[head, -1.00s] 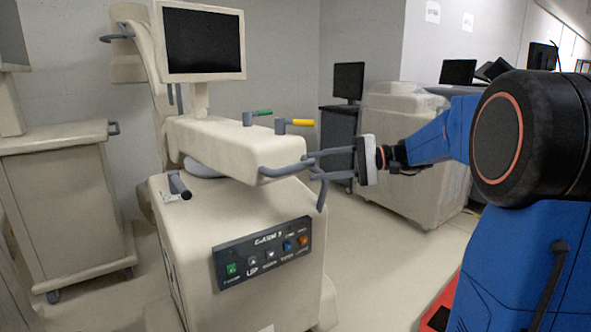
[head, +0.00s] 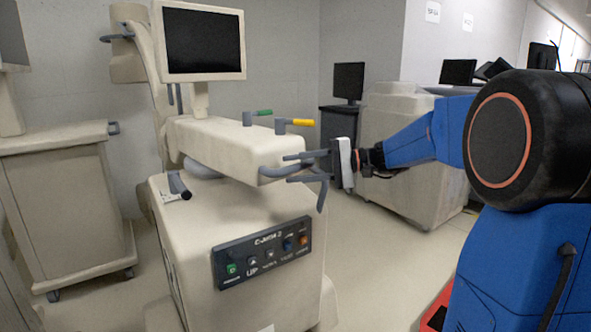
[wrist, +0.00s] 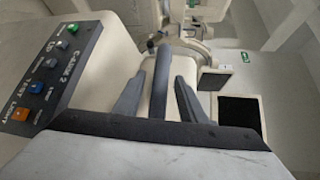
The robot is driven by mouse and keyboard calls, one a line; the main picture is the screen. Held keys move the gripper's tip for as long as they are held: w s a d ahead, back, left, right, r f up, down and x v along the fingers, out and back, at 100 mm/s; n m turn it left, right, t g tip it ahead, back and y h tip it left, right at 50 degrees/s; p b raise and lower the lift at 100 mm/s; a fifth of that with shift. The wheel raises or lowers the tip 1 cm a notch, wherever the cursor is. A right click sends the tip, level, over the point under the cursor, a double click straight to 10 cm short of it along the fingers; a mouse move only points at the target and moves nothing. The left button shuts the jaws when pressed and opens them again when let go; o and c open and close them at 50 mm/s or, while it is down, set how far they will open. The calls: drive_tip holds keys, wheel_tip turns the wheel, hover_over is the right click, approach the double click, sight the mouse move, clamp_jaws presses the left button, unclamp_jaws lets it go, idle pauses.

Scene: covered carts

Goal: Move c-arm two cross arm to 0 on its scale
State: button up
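The C-arm 2 cart (head: 200,225) is a cream covered unit with a dark button panel (head: 262,252) labelled C-ARM 2; the panel also shows in the wrist view (wrist: 58,70). Its cream cross arm (head: 215,148) reaches toward the right and ends in a grey handle (head: 270,172). My gripper (head: 286,168) is at that handle, one finger above and one below in the head view. In the wrist view the handle bar (wrist: 161,78) lies between the two spread fingers, with gaps on both sides. The gripper is open. No scale marks are readable.
Another cream cart (head: 70,210) stands at left, and a covered machine (head: 410,150) at right behind my arm. Floor between is clear.

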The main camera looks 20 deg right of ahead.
sight(282, 173)
drive_tip(key=shift+a, duration=0.15)
clamp_jaws()
drive_tip(key=shift+a, duration=0.15)
drive_tip(key=shift+m+t+h, duration=0.4)
drive_tip(key=shift+m+t, duration=0.3)
drive_tip(key=shift+t, duration=0.2)
drive_tip(key=shift+s+a, duration=0.4)
drive_tip(key=shift+a, duration=0.65)
drive_tip(key=shift+s+a, duration=0.45)
drive_tip(key=shift+a, duration=0.65)
drive_tip(key=shift+s+a, duration=0.4)
drive_tip(key=shift+a, duration=0.65)
unclamp_jaws()
drive_tip(key=shift+d, duration=0.35)
